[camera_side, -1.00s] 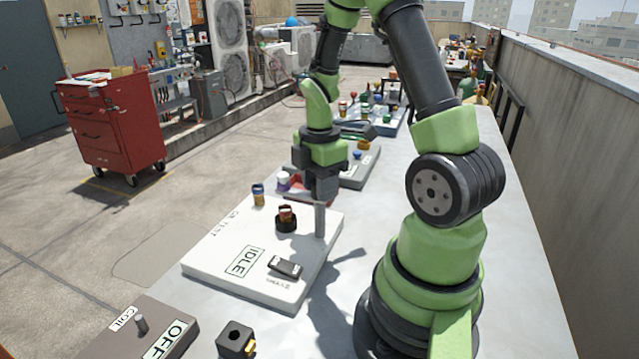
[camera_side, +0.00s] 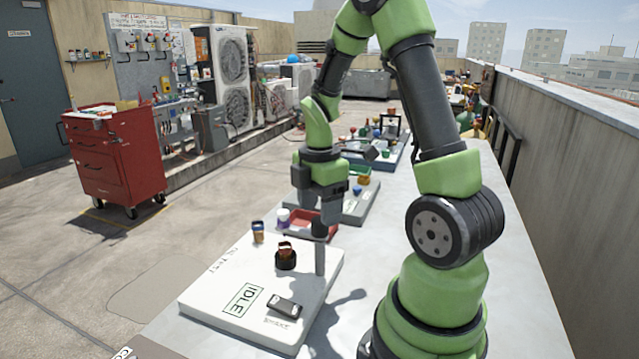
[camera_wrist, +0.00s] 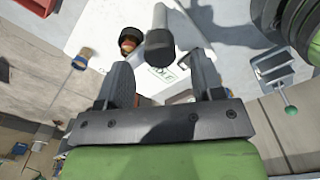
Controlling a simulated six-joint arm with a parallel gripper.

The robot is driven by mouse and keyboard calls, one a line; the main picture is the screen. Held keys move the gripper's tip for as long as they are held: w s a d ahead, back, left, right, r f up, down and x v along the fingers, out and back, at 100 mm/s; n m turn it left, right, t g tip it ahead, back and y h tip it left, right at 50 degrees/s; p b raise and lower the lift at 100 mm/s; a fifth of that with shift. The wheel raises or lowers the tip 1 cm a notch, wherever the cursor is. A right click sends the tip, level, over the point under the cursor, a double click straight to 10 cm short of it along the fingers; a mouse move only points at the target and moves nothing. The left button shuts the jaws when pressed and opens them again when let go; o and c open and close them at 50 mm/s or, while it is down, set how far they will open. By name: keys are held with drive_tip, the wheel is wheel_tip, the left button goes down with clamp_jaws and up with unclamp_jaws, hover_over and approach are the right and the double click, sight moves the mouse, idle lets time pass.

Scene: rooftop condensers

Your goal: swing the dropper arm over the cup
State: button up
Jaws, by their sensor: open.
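A white board (camera_side: 225,275) labelled IDLE carries a grey upright post (camera_side: 320,258) with a dark top, which also shows in the wrist view (camera_wrist: 160,48). I take this to be the dropper arm's stand; no swung-out arm is distinct. A black cup (camera_side: 286,261) with a brown-orange top stands left of the post; it also shows in the wrist view (camera_wrist: 130,42). My gripper (camera_side: 329,217) is just above and behind the post's top. In the wrist view my gripper (camera_wrist: 162,72) is open, with nothing between its fingers. I cannot tell whether it touches the post.
A red tray (camera_side: 310,224), a white and purple bottle (camera_side: 283,217) and a grey board (camera_side: 355,205) sit behind.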

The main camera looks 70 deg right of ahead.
wheel_tip(320, 180, up, 7)
drive_tip(key=shift+f, duration=0.15)
idle(0.4)
drive_tip(key=shift+a, duration=0.15)
drive_tip(key=s+a+r+m+t+y, duration=0.1)
drive_tip(key=s+a+r+m+t, duration=0.2)
drive_tip(key=a+m, duration=0.4)
drive_tip(key=s+a+r+m+t+y, duration=0.1)
drive_tip(key=s+a+r+m+t, duration=0.2)
drive_tip(key=a+m, duration=0.5)
wheel_tip(320, 180, up, 3)
drive_tip(key=shift+s+a+f+t, duration=0.2)
drive_tip(key=shift+a+t, duration=0.4)
drive_tip(key=shift+a, duration=0.35)
